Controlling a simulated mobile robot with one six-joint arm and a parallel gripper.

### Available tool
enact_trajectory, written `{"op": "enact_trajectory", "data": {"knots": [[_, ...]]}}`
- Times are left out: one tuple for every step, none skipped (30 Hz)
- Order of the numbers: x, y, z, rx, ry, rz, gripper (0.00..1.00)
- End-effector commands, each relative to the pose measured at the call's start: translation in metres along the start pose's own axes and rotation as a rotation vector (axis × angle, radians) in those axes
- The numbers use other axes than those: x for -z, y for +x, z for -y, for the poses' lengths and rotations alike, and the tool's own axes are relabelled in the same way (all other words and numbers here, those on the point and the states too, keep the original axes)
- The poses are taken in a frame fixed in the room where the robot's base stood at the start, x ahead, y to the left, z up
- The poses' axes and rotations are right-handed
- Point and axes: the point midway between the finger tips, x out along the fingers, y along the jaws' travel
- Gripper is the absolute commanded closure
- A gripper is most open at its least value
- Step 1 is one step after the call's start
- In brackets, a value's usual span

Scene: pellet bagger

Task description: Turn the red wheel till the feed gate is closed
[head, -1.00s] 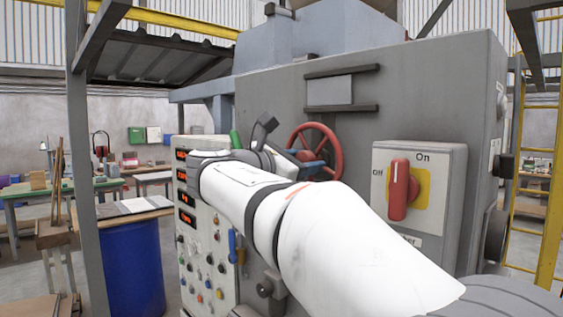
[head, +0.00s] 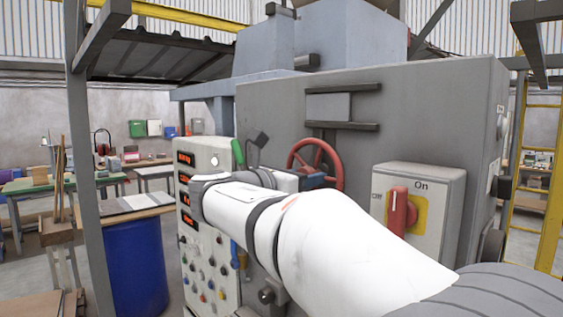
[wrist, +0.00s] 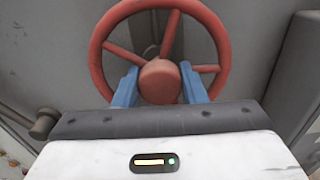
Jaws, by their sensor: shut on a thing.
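The red wheel (head: 338,168) is on the grey machine front. In the head view my arm hides its lower left part. In the wrist view the rim, several spokes and the round red hub (wrist: 160,82) show, and the lower rim is hidden behind my gripper's body. My gripper (wrist: 160,76) has one blue finger on each side of the hub and is shut on the wheel there. In the head view a blue finger shows at the wheel. A pale plate (head: 330,106) between two dark rails sits above the wheel. I cannot tell whether it is the feed gate.
A box with a red On/Off switch (head: 401,212) stands out right of the wheel. A control panel (head: 210,247) with red displays and buttons is at left. A blue drum (head: 135,268) and a grey post (head: 88,160) stand farther left. A yellow ladder (head: 541,200) is at right.

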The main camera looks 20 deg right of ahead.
Motion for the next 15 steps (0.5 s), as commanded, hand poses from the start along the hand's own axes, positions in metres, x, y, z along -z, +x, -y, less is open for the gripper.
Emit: {"op": "enact_trajectory", "data": {"knots": [[-0.0008, 0.0001, 0.0004, 0.002, -0.021, -0.003, 1.0], [0.0, 0.0001, 0.0004, 0.002, -0.03, -0.003, 1.0], [0.0009, 0.0001, 0.0004, 0.002, -0.038, -0.003, 1.0], [0.0015, 0.0, 0.0005, 0.002, -0.042, -0.003, 1.0], [0.002, 0.0, 0.0004, 0.002, -0.044, -0.003, 1.0], [0.0025, 0.0, 0.0004, 0.002, -0.045, -0.003, 1.0], [0.0027, 0.0, 0.0004, 0.002, -0.045, -0.003, 1.0], [0.0028, 0.0, 0.0004, 0.002, -0.045, -0.003, 1.0], [0.0029, 0.0, 0.0004, 0.002, -0.044, -0.003, 1.0], [0.0029, 0.0, 0.0004, 0.002, -0.044, -0.003, 1.0], [0.0029, 0.0, 0.0004, 0.002, -0.044, -0.003, 1.0], [0.0029, 0.0, 0.0004, 0.002, -0.044, -0.003, 1.0], [0.003, 0.0, 0.0003, 0.002, -0.044, -0.003, 0.61], [0.0029, -0.0001, 0.0003, 0.002, -0.044, -0.003, 0.58], [0.0027, -0.0001, 0.0002, 0.001, -0.043, -0.002, 0.55]]}}
